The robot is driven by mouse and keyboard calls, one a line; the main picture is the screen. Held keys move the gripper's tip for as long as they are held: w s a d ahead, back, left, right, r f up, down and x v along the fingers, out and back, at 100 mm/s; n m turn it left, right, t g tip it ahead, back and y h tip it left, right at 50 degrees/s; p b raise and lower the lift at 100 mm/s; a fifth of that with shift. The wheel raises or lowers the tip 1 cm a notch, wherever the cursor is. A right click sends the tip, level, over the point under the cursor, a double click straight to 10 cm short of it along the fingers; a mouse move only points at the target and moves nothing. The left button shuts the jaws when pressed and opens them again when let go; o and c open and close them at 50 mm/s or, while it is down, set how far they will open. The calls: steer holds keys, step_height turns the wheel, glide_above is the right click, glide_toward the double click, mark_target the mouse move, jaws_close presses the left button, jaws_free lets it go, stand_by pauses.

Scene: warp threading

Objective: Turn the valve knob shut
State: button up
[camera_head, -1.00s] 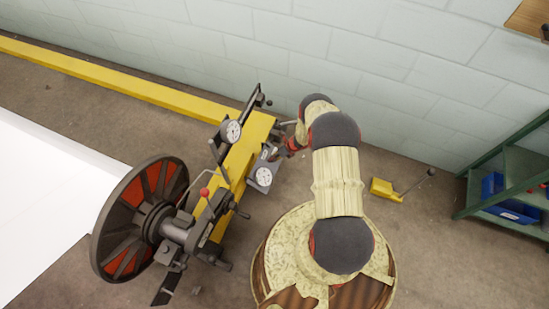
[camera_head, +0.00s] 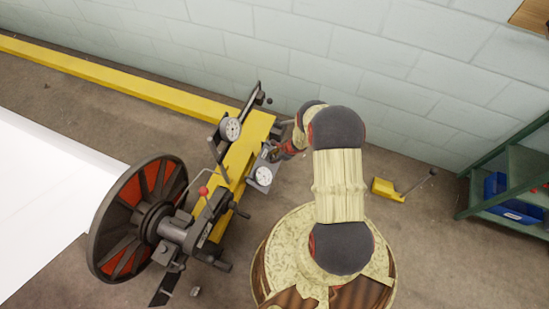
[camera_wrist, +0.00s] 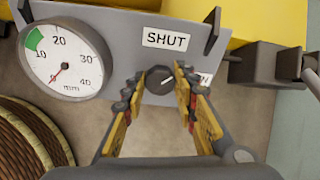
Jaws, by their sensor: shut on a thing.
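The valve knob (camera_wrist: 160,79) is small, round and dark, with a white pointer mark that points right and slightly up. It sits on a grey panel (camera_wrist: 120,22) below a white SHUT label (camera_wrist: 167,39). A second label (camera_wrist: 206,79) to its right is mostly hidden behind a finger; only its last letter shows. My gripper (camera_wrist: 159,86) has its yellow and black fingers on both sides of the knob, shut on it. In the head view my gripper (camera_head: 277,153) is at the panel on the yellow beam, and the knob is hidden there.
A dial gauge (camera_wrist: 66,62) in mm is on the panel left of the knob. A dark block (camera_wrist: 270,65) stands to the right. In the head view, a large spoked wheel (camera_head: 137,217), a yellow beam (camera_head: 238,158) and a second gauge (camera_head: 231,129) are nearby. A green shelf (camera_head: 515,173) stands right.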

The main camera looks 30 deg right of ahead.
steer(key=n+b, duration=0.1)
steer(key=n, duration=0.3)
steer(key=shift+a+f+t+b, duration=0.1)
steer(key=shift+t+b, duration=0.2)
steer(key=shift+b, duration=0.05)
steer(key=n+b, duration=0.2)
steer(key=n, duration=0.2)
steer(key=shift+s+t, duration=0.1)
steer(key=shift+t, duration=0.2)
steer(key=shift+n, duration=0.4)
steer(key=o, duration=1.1)
steer(key=shift+o, duration=0.3)
steer(key=shift+r, duration=0.2)
steer(key=v, duration=1.1)
steer(key=shift+s+r, duration=0.25)
steer(key=shift+s, duration=0.05)
